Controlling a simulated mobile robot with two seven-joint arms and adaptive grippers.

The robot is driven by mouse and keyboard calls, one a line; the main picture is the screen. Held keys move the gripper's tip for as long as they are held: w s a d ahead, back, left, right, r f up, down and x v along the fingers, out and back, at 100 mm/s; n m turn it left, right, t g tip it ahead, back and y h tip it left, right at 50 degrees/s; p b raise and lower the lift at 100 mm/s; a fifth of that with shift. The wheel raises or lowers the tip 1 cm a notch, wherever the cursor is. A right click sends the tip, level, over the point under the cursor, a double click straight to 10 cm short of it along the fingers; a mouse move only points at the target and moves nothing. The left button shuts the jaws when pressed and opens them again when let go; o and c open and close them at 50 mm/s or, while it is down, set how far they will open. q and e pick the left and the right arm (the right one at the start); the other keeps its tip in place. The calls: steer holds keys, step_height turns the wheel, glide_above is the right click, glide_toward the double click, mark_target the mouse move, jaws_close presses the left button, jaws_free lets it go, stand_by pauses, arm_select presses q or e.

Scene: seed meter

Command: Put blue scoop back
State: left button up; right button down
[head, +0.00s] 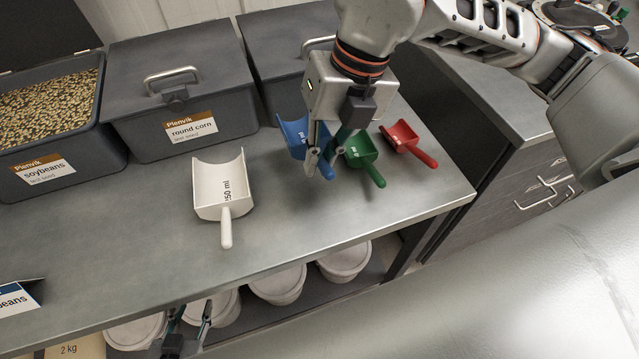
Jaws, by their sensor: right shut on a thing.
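The blue scoop (292,132) is at the back right of the metal counter, between the white scoop and the green scoop. My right gripper (322,160) points down over it and is shut on its handle, which is partly hidden by the fingers. I cannot tell whether the scoop rests on the counter or is slightly above it. My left gripper (189,322) shows at the bottom edge, below the counter's front edge, with its fingers apart and nothing between them.
A green scoop (362,152) and a red scoop (401,136) lie right of the blue one. A white scoop (220,186) lies to the left. Grey seed bins (180,90) line the back. White tubs (277,284) stand on the shelf below.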

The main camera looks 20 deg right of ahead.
step_height(320, 180, down, 4)
steer(key=shift+r, duration=0.1)
steer(key=shift+f, duration=2.05)
steer(key=shift+f+b, duration=0.1)
steer(key=shift+b, duration=0.2)
steer(key=c, duration=2.1)
jaws_free()
steer(key=shift+c, duration=0.2)
steer(key=shift+d+r, duration=0.1)
steer(key=shift+r, duration=0.3)
steer(key=v, duration=1.1)
steer(key=shift+r+p, duration=0.3)
